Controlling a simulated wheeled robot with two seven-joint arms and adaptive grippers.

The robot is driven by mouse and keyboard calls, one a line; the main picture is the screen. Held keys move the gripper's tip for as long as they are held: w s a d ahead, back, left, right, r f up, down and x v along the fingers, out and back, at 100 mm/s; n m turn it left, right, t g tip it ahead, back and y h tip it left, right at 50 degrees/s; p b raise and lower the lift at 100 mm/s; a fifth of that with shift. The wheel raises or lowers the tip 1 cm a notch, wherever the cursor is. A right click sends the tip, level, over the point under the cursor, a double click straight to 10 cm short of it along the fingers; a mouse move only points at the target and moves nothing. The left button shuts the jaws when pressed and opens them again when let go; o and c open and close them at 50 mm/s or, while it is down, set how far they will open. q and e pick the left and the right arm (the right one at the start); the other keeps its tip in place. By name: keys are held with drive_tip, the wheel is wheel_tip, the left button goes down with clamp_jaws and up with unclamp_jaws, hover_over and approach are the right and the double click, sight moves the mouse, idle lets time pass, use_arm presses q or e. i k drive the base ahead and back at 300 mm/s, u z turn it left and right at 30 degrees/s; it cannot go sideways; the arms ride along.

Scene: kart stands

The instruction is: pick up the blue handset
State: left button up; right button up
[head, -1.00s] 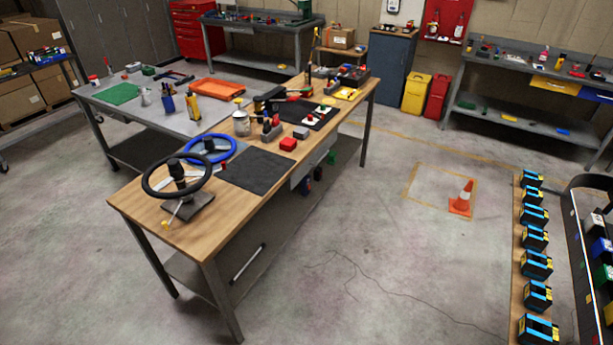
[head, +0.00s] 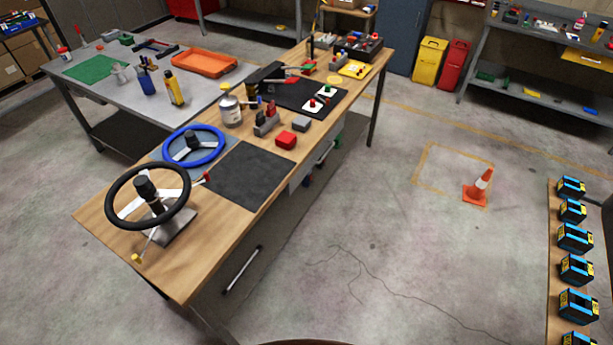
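A small dark rack (head: 264,129) with upright pieces, one of them red-topped, stands on the wooden workbench (head: 190,275). A small blue patch shows just behind the rack, too small to tell whether it is the blue handset. No other handset can be made out for sure. Neither of my grippers is in view.
An orange cone (head: 478,187) stands on the floor.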

sight(305, 182)
drive_tip(key=z, duration=0.6)
drive_tip(key=i, duration=0.9)
drive_tip(key=u, duration=0.5)
drive_tip(key=i, duration=0.7)
drive_tip(key=u, duration=0.85)
